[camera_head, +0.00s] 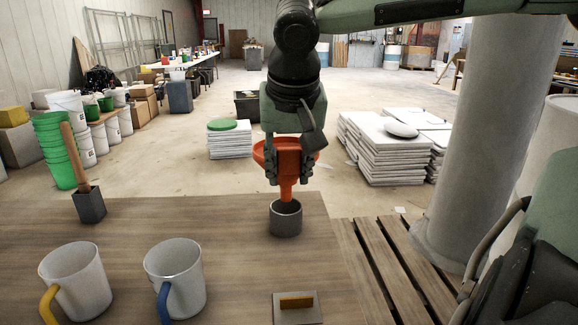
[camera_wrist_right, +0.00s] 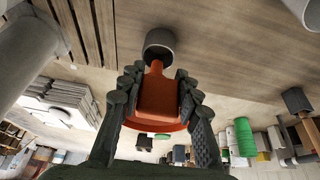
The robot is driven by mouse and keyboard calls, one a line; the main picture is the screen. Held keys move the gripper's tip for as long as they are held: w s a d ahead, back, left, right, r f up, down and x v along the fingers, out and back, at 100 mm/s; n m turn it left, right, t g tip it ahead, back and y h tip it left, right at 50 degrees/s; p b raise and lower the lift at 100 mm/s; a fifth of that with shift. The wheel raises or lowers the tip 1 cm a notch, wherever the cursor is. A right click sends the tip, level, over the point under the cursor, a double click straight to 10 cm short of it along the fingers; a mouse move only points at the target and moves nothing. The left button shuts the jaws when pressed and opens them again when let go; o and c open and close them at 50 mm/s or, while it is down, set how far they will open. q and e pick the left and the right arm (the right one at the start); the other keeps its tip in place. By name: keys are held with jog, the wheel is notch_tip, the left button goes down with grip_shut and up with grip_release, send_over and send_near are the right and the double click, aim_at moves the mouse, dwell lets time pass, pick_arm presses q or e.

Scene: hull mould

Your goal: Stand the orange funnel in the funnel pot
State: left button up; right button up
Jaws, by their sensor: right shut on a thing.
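The orange funnel (camera_head: 285,152) is upright with its spout down, between the fingers of my right gripper (camera_head: 287,178), which is shut on it. In the right wrist view, the fingers (camera_wrist_right: 157,82) hold the funnel (camera_wrist_right: 158,98) on both sides. The grey round funnel pot (camera_head: 286,221) stands on the wooden table right under the funnel. The spout's lower end overlaps the pot's open mouth; I cannot tell how deep it is. The pot also shows in the right wrist view (camera_wrist_right: 160,42), just past the spout. My left gripper is not in view.
On the table (camera_head: 225,225) stand a mug with a yellow handle (camera_head: 78,280), a mug with a blue handle (camera_head: 176,277), a grey block holding a wooden handle (camera_head: 90,206), and a grey plate with a yellow bar (camera_head: 298,310). A slatted pallet (camera_head: 385,260) lies at right.

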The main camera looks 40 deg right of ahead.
jog(key=shift+f, duration=0.2)
notch_tip(320, 180, down, 6)
jog(key=b, duration=0.3)
dwell(0.9)
jog(key=o, duration=1.2)
jog(key=shift+r, duration=0.1)
jog(key=shift+r, duration=0.1)
jog(key=v, duration=1.2)
